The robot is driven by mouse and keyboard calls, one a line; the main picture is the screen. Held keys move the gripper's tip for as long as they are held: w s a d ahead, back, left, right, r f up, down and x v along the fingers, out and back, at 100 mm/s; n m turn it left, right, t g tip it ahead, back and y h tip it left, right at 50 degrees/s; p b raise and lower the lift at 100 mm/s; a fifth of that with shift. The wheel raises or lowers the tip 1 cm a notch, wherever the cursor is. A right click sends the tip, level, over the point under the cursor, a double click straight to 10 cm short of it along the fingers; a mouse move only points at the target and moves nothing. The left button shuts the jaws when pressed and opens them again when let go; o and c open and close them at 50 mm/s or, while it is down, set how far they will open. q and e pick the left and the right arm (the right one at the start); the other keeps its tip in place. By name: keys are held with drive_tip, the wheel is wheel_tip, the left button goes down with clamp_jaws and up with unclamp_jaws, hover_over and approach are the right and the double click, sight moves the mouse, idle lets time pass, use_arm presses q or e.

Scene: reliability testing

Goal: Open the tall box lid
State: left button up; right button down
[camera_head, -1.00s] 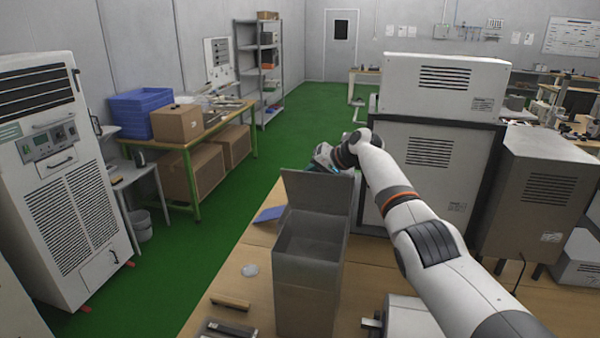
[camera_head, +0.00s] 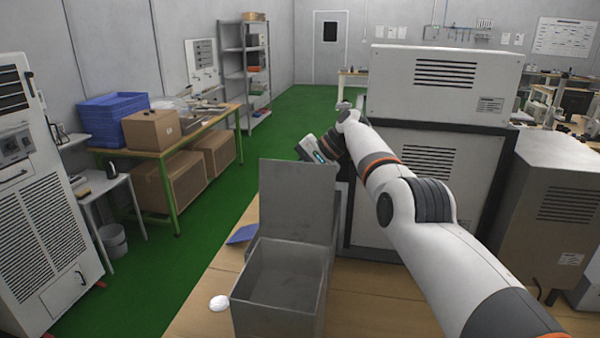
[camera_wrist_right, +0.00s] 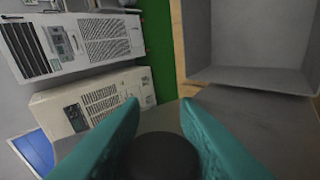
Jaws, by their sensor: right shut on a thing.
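The tall grey box (camera_head: 275,322) stands on the wooden table, and its dark open interior shows from above. Its lid (camera_head: 298,205) stands raised, roughly upright, at the back edge of the opening. My right gripper (camera_head: 318,152) is at the top of the lid, and its fingertips are hidden behind it in the head view. In the right wrist view the teal fingers (camera_wrist_right: 160,115) stand either side of a dark round part, with the grey lid beyond. The box interior (camera_wrist_right: 250,50) shows at upper right there. My left gripper is not in view.
A large pale cabinet (camera_head: 420,175) stands right behind my right arm. A white round object (camera_head: 219,302) and a blue flat piece (camera_head: 243,234) lie left of the box. A green-legged workbench (camera_head: 175,140) stands at left across clear green floor.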

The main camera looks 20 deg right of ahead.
idle(0.4)
drive_tip(key=c, duration=1.1)
unclamp_jaws()
drive_tip(key=shift+d+r, duration=0.15)
drive_tip(key=shift+d, duration=0.1)
drive_tip(key=b+v, duration=0.2)
drive_tip(key=shift+s+d+r, duration=0.1)
drive_tip(key=shift+d, duration=0.15)
drive_tip(key=p, duration=0.5)
approach(304, 171)
drive_tip(key=w+f, duration=0.2)
drive_tip(key=w, duration=0.2)
drive_tip(key=shift+s+d+f, duration=0.1)
drive_tip(key=shift+s+d, duration=0.15)
